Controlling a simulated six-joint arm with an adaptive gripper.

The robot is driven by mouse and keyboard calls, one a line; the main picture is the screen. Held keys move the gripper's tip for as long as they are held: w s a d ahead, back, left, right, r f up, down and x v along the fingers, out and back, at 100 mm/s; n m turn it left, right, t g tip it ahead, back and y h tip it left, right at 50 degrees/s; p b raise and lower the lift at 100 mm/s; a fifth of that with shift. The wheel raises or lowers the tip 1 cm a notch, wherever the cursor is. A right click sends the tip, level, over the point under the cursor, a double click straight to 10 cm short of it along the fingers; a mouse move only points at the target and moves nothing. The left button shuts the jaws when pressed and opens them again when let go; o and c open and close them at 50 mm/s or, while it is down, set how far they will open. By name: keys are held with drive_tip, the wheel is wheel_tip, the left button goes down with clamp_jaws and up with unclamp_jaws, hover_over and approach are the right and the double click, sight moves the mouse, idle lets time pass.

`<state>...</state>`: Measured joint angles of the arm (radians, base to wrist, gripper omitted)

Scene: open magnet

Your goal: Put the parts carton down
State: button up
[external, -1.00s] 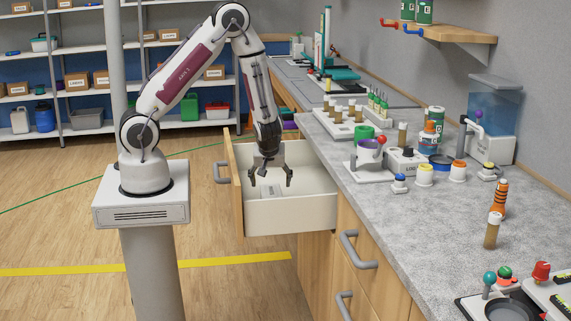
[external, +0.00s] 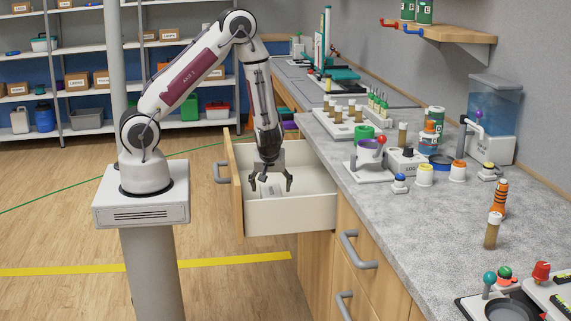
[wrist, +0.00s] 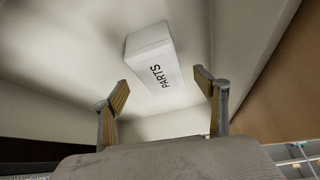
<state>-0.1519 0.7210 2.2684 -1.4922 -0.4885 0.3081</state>
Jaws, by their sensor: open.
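The parts carton (wrist: 153,62) is a small white box with PARTS printed on its side. In the wrist view it lies on the floor of the open drawer, beyond my fingertips and apart from them. My gripper (wrist: 163,82) is open and empty, with one finger on each side of the view. In the external view my gripper (external: 271,184) hangs pointing down inside the drawer (external: 292,216). The carton is a pale shape there (external: 270,189), partly hidden behind my fingers and the drawer's wall.
The drawer's wooden front (external: 234,190) and pale side walls surround my gripper closely.

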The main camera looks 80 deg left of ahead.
sight(271, 191)
drive_tip(key=shift+x, duration=1.85)
drive_tip(key=shift+a+f, duration=0.35)
drive_tip(key=shift+f, duration=0.15)
drive_tip(key=shift+f, duration=0.2)
drive_tip(key=c, duration=1.5)
drive_tip(key=shift+r, duration=0.15)
drive_tip(key=shift+r, duration=9.1)
